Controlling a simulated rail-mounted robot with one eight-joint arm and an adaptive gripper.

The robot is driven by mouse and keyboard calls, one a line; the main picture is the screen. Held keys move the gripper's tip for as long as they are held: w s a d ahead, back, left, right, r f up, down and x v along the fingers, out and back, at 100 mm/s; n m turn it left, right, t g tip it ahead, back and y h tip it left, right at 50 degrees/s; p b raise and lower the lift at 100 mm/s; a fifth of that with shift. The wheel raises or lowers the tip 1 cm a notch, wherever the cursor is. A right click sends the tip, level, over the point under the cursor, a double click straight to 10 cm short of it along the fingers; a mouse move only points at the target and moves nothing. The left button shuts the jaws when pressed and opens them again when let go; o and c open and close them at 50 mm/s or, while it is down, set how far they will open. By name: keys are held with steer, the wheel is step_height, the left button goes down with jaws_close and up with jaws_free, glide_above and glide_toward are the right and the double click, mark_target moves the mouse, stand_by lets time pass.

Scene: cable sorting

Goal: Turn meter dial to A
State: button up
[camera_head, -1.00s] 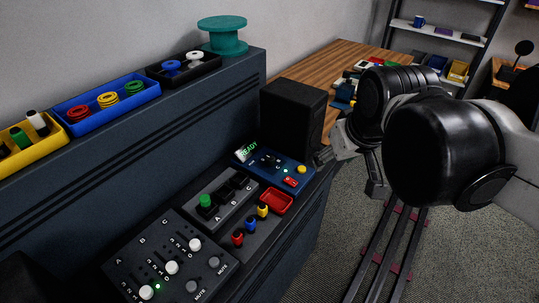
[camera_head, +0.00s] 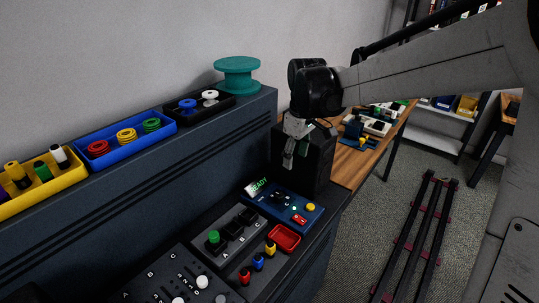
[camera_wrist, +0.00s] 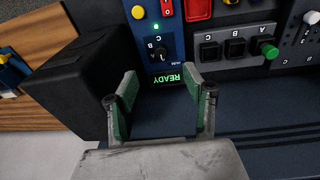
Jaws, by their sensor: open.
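The blue meter panel (camera_head: 296,206) lies on the dark console, with a lit green READY display (camera_head: 259,187). Its small black dial (camera_head: 278,196) also shows in the wrist view (camera_wrist: 160,54), with letters B and C beside it. The dial's exact pointing is too small to tell. My gripper (camera_head: 289,160) hangs above the back of the panel, in front of a black box. In the wrist view my open gripper (camera_wrist: 160,88) has its green-padded fingers on either side of the READY display, empty and apart from the dial.
The black box (camera_head: 316,160) stands close behind the meter. The panel also bears a yellow button (camera_head: 310,207) and a red switch (camera_head: 299,219). A red tray (camera_head: 285,238), colored plugs (camera_head: 258,262) and a green button (camera_head: 213,236) lie nearby. A teal spool (camera_head: 237,74) stands on the ledge.

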mark_target(279, 194)
steer(key=w+a+f+n+g, duration=0.2)
steer(key=w+a+f+n, duration=0.1)
steer(key=w+f, duration=0.35)
steer(key=f, duration=0.4)
steer(key=f+p, duration=0.1)
steer(key=f, duration=0.8)
steer(key=shift+s+a+f+p, duration=0.25)
steer(key=shift+a+f+p, duration=0.05)
steer(key=shift+f+p, duration=0.1)
steer(key=c, duration=1.2)
steer(key=shift+o, duration=0.2)
